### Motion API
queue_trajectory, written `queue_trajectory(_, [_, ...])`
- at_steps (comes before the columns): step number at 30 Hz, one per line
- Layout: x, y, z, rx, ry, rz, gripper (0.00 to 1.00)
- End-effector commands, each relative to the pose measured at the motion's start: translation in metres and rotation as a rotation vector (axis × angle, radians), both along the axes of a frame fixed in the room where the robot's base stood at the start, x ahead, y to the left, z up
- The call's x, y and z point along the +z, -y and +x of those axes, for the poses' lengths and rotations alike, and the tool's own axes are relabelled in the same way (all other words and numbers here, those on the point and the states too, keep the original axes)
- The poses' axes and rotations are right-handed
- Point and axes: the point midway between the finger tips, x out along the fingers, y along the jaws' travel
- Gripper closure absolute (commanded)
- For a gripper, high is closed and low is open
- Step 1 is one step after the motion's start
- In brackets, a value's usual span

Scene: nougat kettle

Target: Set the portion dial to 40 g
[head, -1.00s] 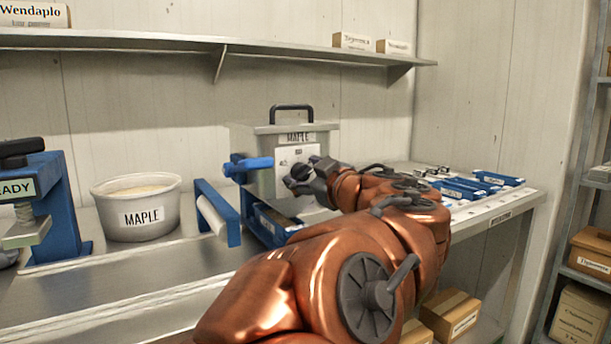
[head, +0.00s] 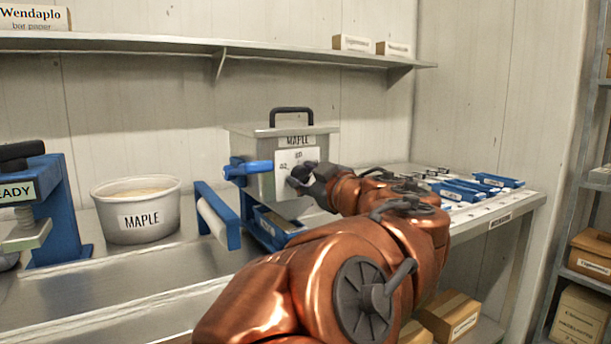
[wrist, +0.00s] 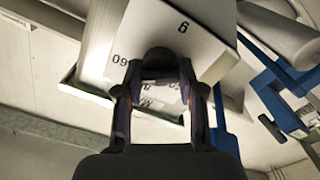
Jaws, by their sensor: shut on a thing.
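The portion dial is a dark round knob (wrist: 158,57) on a white marked plate (head: 311,156), on the front of a grey metal box labelled MAPLE (head: 265,148). My gripper (wrist: 160,72) is shut on the knob, with one finger on each side of it. In the head view my gripper (head: 301,176) covers most of the dial. Some plate numbers show around the knob, one reading 60 upside down in the wrist view; others are cut off or too small to read surely. I cannot tell where the dial's pointer stands.
A blue handle (head: 252,168) juts from the box's left side, close to my gripper. A blue frame with a white roller (head: 214,219) and a white MAPLE tub (head: 137,212) stand to the left. Blue trays (head: 468,189) lie on the right-hand bench. A shelf (head: 200,43) runs above.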

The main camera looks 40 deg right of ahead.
Motion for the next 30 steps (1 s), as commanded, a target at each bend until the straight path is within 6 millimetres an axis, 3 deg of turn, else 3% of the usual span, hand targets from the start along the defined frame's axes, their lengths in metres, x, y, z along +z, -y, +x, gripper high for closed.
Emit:
queue_trajectory(8, [0.0023,-0.0011,0.0,0.002,-0.017,-0.17,0.96])
queue_trajectory(30, [-0.0017,-0.0013,-0.0003,0.002,-0.078,-0.87,0.96])
